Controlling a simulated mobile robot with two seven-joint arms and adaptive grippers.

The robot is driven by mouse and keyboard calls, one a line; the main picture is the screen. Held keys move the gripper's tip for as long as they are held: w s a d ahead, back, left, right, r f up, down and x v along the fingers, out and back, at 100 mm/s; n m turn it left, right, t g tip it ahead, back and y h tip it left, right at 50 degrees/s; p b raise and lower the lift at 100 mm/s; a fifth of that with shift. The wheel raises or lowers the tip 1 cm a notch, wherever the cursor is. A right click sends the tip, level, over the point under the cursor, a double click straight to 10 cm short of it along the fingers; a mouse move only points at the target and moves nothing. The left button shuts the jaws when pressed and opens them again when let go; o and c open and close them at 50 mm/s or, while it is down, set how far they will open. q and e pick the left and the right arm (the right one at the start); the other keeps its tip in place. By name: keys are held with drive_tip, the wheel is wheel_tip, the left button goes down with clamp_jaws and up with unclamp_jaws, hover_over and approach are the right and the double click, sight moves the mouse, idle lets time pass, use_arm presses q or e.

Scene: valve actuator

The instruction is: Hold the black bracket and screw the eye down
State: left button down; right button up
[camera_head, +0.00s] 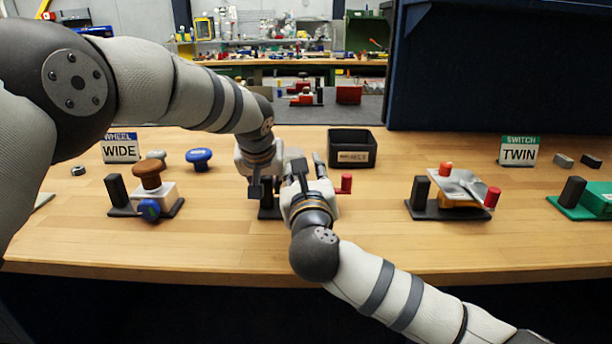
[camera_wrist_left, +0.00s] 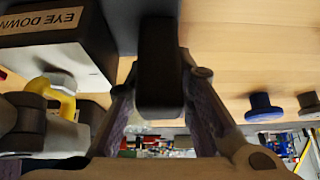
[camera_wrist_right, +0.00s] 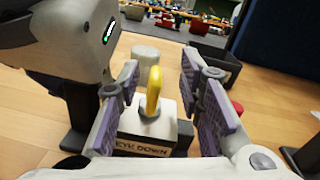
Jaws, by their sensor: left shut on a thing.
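The black bracket (camera_wrist_left: 160,65) is an upright post between the fingers of my left gripper (camera_wrist_left: 165,95), which is shut on it. In the head view its dark base (camera_head: 268,212) shows below my left gripper (camera_head: 262,186). The yellow eye (camera_wrist_right: 153,92) stands upright on a white block labelled EYE DOWN (camera_wrist_right: 143,148). It also shows in the left wrist view (camera_wrist_left: 56,95). My right gripper (camera_wrist_right: 160,90) is open, with one finger on either side of the eye and visible gaps. In the head view my right gripper (camera_head: 305,178) hides the eye.
A black bin (camera_head: 352,148) stands behind, and a red knob (camera_head: 346,183) is just right of my right gripper. The WIDE wheel unit (camera_head: 148,190) is to the left, the TWIN switch unit (camera_head: 455,190) to the right. The front of the bench is clear.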

drive_tip(key=s, duration=0.7)
drive_tip(key=s+d, duration=0.1)
drive_tip(key=s, duration=0.3)
drive_tip(key=shift+s+f, duration=0.2)
drive_tip(key=shift+s, duration=0.15)
drive_tip(key=shift+c, duration=0.5)
drive_tip(key=n, duration=0.1)
drive_tip(key=a+n, duration=0.1)
drive_tip(key=n+y, duration=0.1)
drive_tip(key=n, duration=0.1)
drive_tip(key=shift+w+a+r, duration=0.1)
drive_tip(key=shift+w+a, duration=0.05)
drive_tip(key=shift+a, duration=0.15)
drive_tip(key=shift+w+d+n, duration=0.4)
drive_tip(key=shift+w+d, duration=0.05)
drive_tip(key=shift+d, duration=0.25)
drive_tip(key=w, duration=0.8)
drive_tip(key=w+a, duration=0.1)
drive_tip(key=w, duration=0.3)
drive_tip(key=shift+a+f, duration=0.1)
drive_tip(key=shift+f, duration=0.15)
